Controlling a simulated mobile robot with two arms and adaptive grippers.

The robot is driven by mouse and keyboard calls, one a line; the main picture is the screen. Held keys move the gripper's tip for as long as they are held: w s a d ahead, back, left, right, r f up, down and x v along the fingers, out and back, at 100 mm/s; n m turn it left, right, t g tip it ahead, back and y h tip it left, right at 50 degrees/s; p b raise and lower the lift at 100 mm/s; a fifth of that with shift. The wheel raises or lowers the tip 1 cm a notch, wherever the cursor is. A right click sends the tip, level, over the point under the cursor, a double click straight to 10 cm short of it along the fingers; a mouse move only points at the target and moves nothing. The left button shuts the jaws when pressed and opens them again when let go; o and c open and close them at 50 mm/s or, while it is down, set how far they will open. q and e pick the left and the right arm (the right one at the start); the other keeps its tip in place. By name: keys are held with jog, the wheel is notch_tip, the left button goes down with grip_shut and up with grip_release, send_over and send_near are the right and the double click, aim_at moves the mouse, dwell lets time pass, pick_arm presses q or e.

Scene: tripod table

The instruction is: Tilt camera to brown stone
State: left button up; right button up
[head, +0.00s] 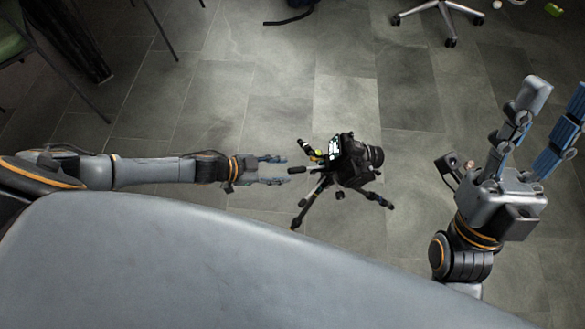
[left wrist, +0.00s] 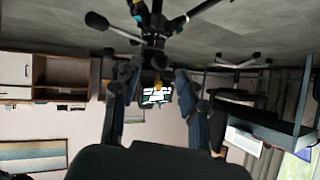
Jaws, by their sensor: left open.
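A black camera (head: 352,158) with a lit rear screen sits on a small black tripod (head: 313,202) on the floor. Its lens points to the right. A tripod handle (head: 297,170) sticks out to the left, close to my left gripper (head: 284,170), which is open with nothing seen between its fingers. In the left wrist view the lit camera screen (left wrist: 157,97) shows between the fingers, below the tripod (left wrist: 152,22), in an upside-down scene. My right gripper (head: 557,112) stands at the right with its fingers spread and empty. I cannot make out a brown stone for certain.
A wheeled chair base (head: 440,14) stands at the back right, and a green chair (head: 15,45) at the upper left. A dark object (head: 290,16) lies at the top. The grey tiled floor (head: 260,90) around the tripod is mostly clear.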

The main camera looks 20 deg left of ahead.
pick_arm(q)
jog(key=v, duration=0.6)
jog(key=shift+a+r, duration=0.15)
jog(key=shift+s, duration=0.1)
